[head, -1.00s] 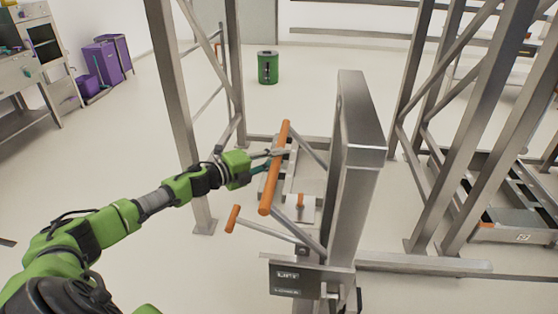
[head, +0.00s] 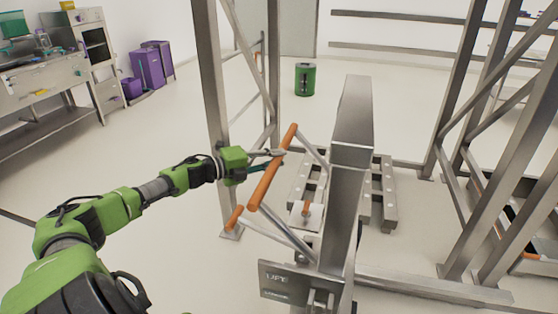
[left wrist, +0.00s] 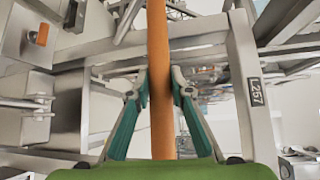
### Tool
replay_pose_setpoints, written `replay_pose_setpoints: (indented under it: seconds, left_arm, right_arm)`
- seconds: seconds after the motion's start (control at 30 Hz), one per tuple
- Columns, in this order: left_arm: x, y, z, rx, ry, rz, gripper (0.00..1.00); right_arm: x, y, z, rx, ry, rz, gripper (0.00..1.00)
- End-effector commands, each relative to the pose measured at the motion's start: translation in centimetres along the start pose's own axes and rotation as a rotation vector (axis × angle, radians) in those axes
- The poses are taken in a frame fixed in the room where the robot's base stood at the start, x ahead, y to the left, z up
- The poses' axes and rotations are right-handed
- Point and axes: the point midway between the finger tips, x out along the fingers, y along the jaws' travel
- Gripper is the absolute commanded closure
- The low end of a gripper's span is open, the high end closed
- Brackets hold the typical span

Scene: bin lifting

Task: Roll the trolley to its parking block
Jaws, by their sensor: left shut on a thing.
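The trolley is a tall grey metal column (head: 353,125) with a long orange handle bar (head: 264,187) on its left side and a dark LIFT panel (head: 285,282) low down. It stands upright. My left gripper (head: 275,158) is shut on the orange bar near its middle; in the left wrist view its two fingers (left wrist: 160,88) press the bar from both sides. A low grey block with dotted bars (head: 384,190) lies on the floor behind the column, partly hidden by it. I cannot tell if it is the parking block. My right gripper is not in view.
Grey rack posts (head: 215,110) stand left of the trolley, and more rack posts (head: 495,170) stand at the right with a floor beam. A green bin (head: 305,79) stands farther back. Purple cabinets (head: 150,67) and a workbench (head: 50,95) line the left. Floor at left is open.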

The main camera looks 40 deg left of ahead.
Motion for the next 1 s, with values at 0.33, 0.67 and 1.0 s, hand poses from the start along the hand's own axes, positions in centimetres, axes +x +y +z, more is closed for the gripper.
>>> replay_pose_setpoints:
  seconds: [0.33,0.67,1.0]
  left_arm:
    - [0.0,-0.2,0.3,0.002,-0.008,-0.001,0.67]
    - [0.0,-0.1,0.0,0.001,-0.001,-0.001,0.63]
    - [-1.9,0.3,0.0,-0.001,0.000,0.003,0.63]
  right_arm:
    - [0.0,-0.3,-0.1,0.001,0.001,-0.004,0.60]
    - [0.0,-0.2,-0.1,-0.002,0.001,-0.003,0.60]
    - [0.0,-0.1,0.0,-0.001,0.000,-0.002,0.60]
